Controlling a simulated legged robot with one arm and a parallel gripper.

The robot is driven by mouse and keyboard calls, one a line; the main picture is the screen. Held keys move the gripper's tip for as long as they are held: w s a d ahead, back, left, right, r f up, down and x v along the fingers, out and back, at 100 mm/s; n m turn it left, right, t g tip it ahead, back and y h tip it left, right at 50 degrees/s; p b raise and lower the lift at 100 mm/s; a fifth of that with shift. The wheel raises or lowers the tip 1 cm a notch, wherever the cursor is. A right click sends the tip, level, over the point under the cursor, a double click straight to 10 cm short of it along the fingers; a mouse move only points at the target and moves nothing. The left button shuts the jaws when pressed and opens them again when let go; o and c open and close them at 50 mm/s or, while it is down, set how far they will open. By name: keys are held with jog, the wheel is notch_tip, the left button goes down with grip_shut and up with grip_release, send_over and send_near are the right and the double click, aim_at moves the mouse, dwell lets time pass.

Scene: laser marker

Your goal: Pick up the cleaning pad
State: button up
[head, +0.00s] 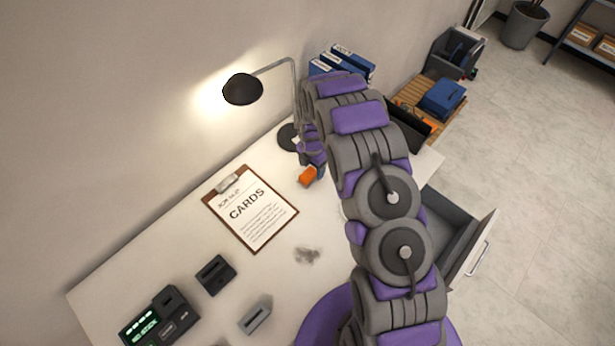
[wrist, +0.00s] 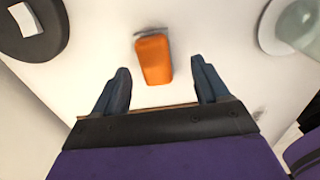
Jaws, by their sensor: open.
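An orange block-like object, which looks like the cleaning pad (wrist: 153,60), lies on the white desk in the wrist view. It also shows in the head view (head: 307,176), just below my gripper. My gripper (wrist: 163,80) is open and empty. Its two dark fingers stand apart, one to each side of the pad's lower end, and I see no contact. A grey edge shows at the pad's far end. My arm partly hides the gripper in the head view.
A clipboard (head: 262,222) lies left of the pad. The lamp base (head: 288,136) stands close behind it. A round glass-like object (wrist: 292,28) is at the right in the wrist view. An open drawer (head: 458,235) juts out at the right.

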aim_at(306, 174)
jog(key=shift+d+f, duration=0.15)
jog(key=shift+f, duration=0.4)
jog(key=shift+d+f, duration=0.15)
jog(key=shift+f, duration=0.35)
jog(key=a+f, duration=0.1)
jog(key=a+f+b, duration=0.1)
jog(key=f, duration=0.1)
jog(key=shift+w+a, duration=0.15)
jog(key=shift+a, duration=0.35)
jog(key=shift+d+r, duration=0.15)
jog(key=shift+d, duration=1.05)
jog(key=c, duration=0.6)
jog(key=shift+a, duration=0.25)
jog(key=shift+c, duration=1.3)
jog(key=shift+a, duration=0.65)
jog(key=shift+c, duration=0.6)
